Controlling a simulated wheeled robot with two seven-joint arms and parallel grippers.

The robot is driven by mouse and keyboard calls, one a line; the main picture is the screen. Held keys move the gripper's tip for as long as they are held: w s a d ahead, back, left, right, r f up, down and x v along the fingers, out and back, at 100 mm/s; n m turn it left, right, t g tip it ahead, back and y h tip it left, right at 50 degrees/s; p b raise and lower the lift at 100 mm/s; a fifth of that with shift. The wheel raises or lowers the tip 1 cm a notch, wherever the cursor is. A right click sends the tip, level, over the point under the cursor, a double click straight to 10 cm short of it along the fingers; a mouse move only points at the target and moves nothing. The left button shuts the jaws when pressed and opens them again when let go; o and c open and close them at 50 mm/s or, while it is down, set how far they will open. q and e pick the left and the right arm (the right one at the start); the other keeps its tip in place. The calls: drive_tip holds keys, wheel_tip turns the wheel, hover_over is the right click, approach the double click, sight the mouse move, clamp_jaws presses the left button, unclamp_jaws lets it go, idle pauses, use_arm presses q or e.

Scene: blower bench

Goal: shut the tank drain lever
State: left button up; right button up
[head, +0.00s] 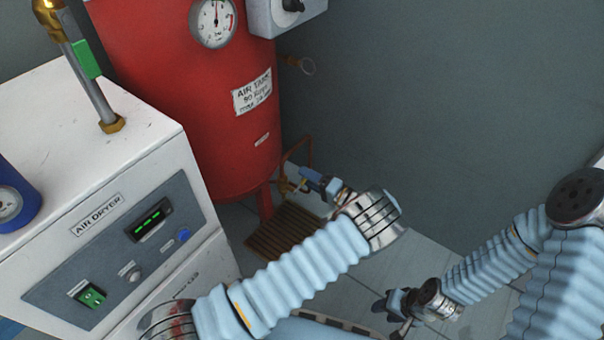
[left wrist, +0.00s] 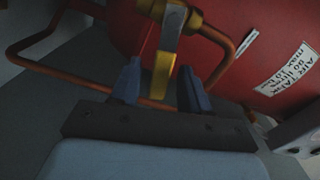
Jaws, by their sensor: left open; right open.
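The tank drain lever (left wrist: 162,75) has a yellow end and a grey metal upper part, and it sits at a brass valve (left wrist: 192,20) below the red air tank (head: 200,100). In the left wrist view the lever points toward my gripper, its yellow end between the two blue fingers, with gaps visible on both sides. My left gripper (head: 314,181) is open at the valve; it also shows in the left wrist view (left wrist: 160,88). In the head view the lever is mostly hidden by the gripper. My right gripper (head: 396,301) is open and empty, low over the floor.
Copper piping (left wrist: 50,65) runs around the valve close to my left fingers. A brown floor grate (head: 283,233) lies below. The white air dryer (head: 130,205) stands at left, near my left arm. A grey wall (head: 440,110) is behind; the floor at right is clear.

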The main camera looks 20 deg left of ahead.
use_arm(q)
drive_tip(key=shift+x, duration=1.35)
clamp_jaws()
